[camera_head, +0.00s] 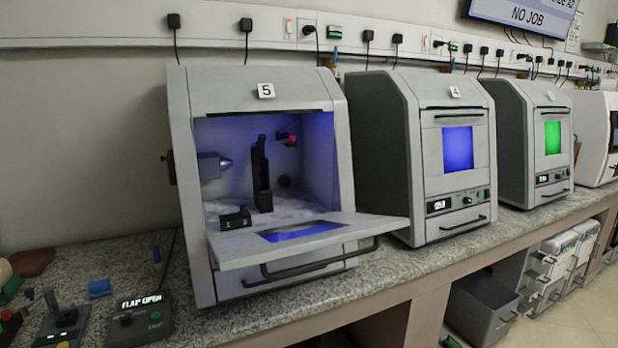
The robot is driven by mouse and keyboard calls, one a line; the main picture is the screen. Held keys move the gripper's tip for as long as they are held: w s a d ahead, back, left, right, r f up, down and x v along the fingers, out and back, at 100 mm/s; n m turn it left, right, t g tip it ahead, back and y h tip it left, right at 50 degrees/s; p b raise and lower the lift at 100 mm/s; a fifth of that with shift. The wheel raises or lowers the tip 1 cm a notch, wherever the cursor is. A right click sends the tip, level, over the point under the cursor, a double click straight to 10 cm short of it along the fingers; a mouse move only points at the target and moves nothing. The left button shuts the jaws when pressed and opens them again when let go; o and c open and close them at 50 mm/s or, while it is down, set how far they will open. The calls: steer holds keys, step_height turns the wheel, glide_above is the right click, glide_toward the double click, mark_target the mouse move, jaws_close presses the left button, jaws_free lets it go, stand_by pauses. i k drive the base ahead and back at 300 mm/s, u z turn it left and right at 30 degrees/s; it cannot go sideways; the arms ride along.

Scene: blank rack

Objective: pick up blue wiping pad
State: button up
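A small blue block (99,288), which looks like the blue wiping pad, lies on the speckled grey bench top at the lower left. It is just above and left of a dark control box. A second, smaller upright blue item (155,253) stands behind it and to the right; what it is I cannot tell. My gripper does not show in this view.
Machine 5 (181,150) stands right of the pad with its flap (370,225) open and jutting forward. The control box (138,318) reads "FLAP OPEN". A joystick box (62,325) stands left of it. Machine 4 (380,150) and others are closed, farther right.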

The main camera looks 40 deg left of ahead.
mark_target(98, 288)
steer(key=u, duration=0.55)
steer(key=i, duration=0.45)
steer(key=u, duration=1.45)
